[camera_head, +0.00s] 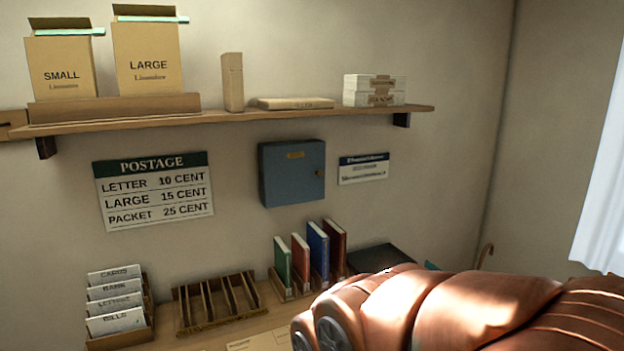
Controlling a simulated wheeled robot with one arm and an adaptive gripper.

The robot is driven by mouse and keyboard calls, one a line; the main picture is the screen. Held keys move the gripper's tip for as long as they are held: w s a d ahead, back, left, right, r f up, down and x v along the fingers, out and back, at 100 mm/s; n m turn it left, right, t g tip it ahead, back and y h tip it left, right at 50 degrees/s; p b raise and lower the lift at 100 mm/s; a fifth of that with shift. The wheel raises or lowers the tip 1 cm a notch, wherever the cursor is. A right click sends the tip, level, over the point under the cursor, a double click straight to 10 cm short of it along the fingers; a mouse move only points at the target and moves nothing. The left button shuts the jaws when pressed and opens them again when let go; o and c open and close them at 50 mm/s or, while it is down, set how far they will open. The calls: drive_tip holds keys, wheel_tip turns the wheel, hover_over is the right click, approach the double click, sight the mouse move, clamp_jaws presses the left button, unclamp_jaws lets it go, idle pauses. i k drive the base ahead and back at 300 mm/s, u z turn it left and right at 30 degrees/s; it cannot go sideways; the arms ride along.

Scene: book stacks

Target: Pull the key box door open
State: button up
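The key box (287,180) is a small blue-grey metal box on the wall, below the shelf and right of the postage sign. Its door looks closed, with a brass label near the top and a small brass knob (319,173) near its right edge. My copper-coloured arm crosses the lower right of the picture, below and to the right of the box and apart from it. My gripper is not in view.
A wooden shelf (230,117) with boxes hangs above the key box. Below stand several upright books (318,250), an empty wooden rack (215,300) and a letter sorter (120,335) on the desk. A small sign (363,169) is right of the box.

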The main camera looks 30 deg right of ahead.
sight(294, 174)
drive_tip(key=u, duration=0.15)
drive_tip(key=k, duration=0.3)
drive_tip(key=z, duration=0.8)
drive_tip(key=i, duration=1.35)
drive_tip(key=u, duration=0.65)
